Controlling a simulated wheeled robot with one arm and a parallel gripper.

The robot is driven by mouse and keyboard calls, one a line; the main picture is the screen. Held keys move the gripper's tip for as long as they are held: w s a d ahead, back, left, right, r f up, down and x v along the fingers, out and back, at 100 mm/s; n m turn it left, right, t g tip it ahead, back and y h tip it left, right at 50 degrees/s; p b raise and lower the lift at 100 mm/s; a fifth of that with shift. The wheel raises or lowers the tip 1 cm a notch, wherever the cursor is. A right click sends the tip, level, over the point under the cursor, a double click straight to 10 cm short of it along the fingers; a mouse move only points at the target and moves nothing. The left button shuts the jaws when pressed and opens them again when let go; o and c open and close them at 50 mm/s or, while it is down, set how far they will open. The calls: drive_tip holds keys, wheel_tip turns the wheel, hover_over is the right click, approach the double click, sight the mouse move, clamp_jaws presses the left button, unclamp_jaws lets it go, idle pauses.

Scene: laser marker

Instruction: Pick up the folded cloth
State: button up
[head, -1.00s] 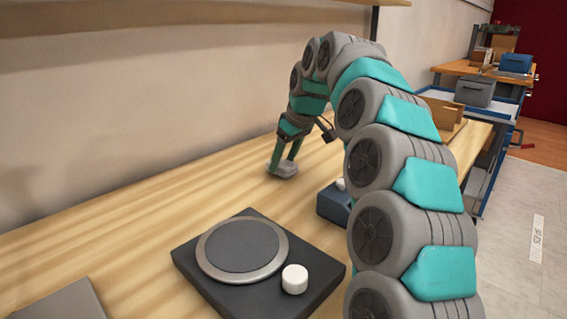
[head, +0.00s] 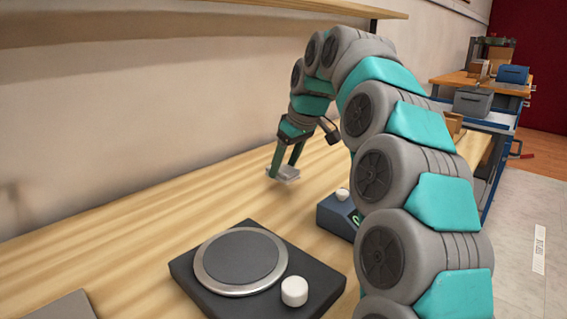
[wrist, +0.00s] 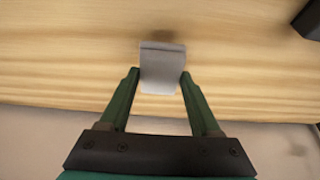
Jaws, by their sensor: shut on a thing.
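The folded cloth (head: 284,174) is a small grey piece near the back of the wooden workbench, by the wall. In the wrist view the cloth (wrist: 162,68) is a pale grey rectangle with a fold line near its far edge. My gripper (head: 282,173) is shut on the cloth, pointing down, with a green finger at each side of it. The fingertips (wrist: 160,76) touch the cloth's left and right edges in the wrist view. The cloth looks slightly above the bench, though the gap is hard to judge.
A black device with a round plate (head: 240,262) and a white knob (head: 294,291) stands at the front of the bench. A shelf (head: 300,8) runs above along the wall. The bench's left middle is clear.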

drive_tip(key=s, duration=0.4)
drive_tip(key=s+d+r+b, duration=0.1)
drive_tip(key=s, duration=0.4)
drive_tip(key=s+b, duration=0.1)
drive_tip(key=s, duration=0.3)
drive_tip(key=shift+s+d+r, duration=0.15)
drive_tip(key=shift+d, duration=0.1)
drive_tip(key=o, duration=0.7)
drive_tip(key=c, duration=0.6)
